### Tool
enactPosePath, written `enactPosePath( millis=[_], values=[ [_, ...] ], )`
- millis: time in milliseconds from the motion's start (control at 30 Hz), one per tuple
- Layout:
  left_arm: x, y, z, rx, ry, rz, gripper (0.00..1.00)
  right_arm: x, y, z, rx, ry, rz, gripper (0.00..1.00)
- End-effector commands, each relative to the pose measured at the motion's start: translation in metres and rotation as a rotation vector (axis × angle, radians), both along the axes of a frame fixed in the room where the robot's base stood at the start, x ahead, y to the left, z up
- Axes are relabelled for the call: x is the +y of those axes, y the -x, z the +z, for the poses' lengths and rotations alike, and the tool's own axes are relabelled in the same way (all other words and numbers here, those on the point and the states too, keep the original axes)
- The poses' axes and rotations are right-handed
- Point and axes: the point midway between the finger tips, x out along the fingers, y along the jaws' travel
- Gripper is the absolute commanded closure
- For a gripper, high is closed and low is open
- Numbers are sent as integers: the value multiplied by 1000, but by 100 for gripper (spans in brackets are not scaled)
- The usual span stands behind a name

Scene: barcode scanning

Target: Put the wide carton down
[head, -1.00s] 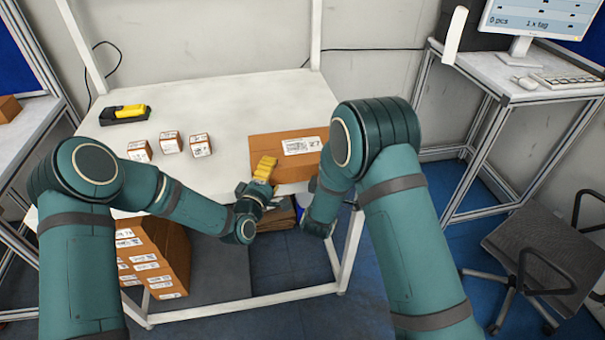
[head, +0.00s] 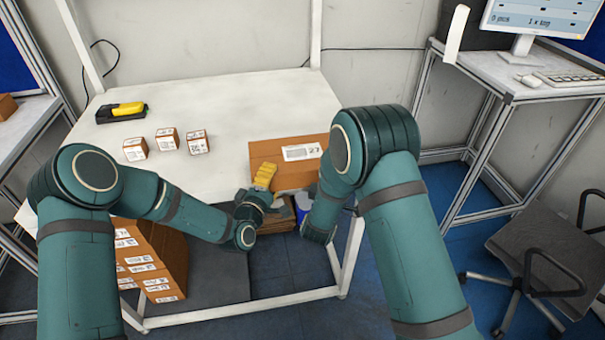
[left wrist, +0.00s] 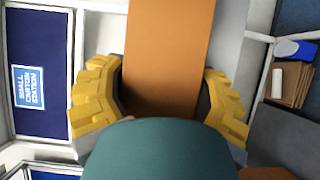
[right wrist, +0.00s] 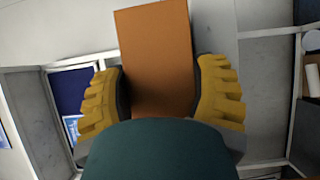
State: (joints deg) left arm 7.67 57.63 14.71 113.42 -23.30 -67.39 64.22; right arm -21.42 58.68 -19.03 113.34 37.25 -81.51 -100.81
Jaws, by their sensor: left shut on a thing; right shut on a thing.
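The wide carton (head: 266,151) is brown with a white label on its upper face. It is at the front right edge of the white table (head: 235,105); whether it touches the tabletop I cannot tell. My left gripper (head: 265,177), with yellow fingers, is shut on its left end. In the left wrist view the carton's brown side (left wrist: 167,60) fills the gap between the fingers (left wrist: 160,100). My right gripper (right wrist: 160,98) is shut on the other end, with the carton (right wrist: 155,55) between its fingers. In the head view my right arm hides those fingers.
Three small cartons (head: 167,138) stand in a row on the table, left of the wide carton. A black and yellow scanner (head: 122,112) lies behind them. Large labelled cartons (head: 160,255) are under the table. A chair (head: 545,240) and a computer desk (head: 510,85) are at the right.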

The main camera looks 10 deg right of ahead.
Motion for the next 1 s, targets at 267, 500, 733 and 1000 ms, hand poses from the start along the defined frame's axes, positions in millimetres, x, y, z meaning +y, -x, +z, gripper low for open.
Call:
enactPosePath(
  millis=[267,500,733,1000],
  values=[
    [0,0,-6,-1,0,1,0,0,0,-6,-1,0,-1,4],
    [0,0,-6,0,0,0,0,0,0,-6,-1,0,0,4],
    [7,12,-6,0,1,1,0,0,0,-6,0,0,0,4],
    [30,60,-6,2,0,2,0,0,0,-6,0,0,0,4]
  ],
)
